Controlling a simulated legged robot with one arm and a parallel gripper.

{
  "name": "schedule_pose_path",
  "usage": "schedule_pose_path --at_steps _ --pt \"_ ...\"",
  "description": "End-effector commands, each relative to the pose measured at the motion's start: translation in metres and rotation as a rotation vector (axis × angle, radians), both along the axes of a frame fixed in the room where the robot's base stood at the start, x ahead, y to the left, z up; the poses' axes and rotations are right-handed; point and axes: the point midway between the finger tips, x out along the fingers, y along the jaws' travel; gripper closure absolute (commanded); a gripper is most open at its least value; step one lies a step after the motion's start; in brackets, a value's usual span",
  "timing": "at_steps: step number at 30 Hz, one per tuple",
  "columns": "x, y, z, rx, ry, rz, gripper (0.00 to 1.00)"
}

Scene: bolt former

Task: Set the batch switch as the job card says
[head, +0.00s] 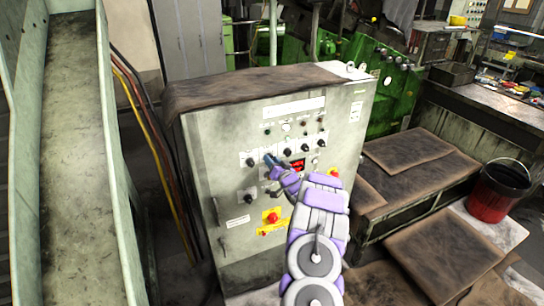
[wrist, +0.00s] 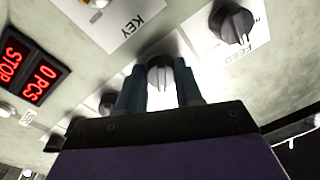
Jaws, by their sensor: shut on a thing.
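My gripper (head: 270,161) is at the front of the grey control cabinet (head: 217,180). In the wrist view its two dark blue fingers (wrist: 160,90) stand on either side of a black rotary switch (wrist: 160,70) with a pale pointer mark, and they are shut on it. The label of this switch is hidden by the fingers, so I cannot tell its name or setting. A red display (wrist: 32,75) reads STOP and 0 PCS; it also shows in the head view (head: 298,165). No readable job card is in view.
Another black switch (wrist: 236,24) and a KEY plate (wrist: 140,15) are close by. A red stop button on yellow (head: 271,217) is lower on the cabinet. A pale metal chute (head: 65,150) stands at left, and benches and a red bucket (head: 497,192) at right.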

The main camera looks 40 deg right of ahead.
Motion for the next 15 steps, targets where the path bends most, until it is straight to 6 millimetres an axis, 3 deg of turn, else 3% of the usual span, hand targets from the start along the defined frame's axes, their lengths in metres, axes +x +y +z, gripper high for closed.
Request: schedule_pose_path --at_steps 15 --pt "-0.0009 -0.0029 0.0005 0.176 -0.042 -0.005 0.95"
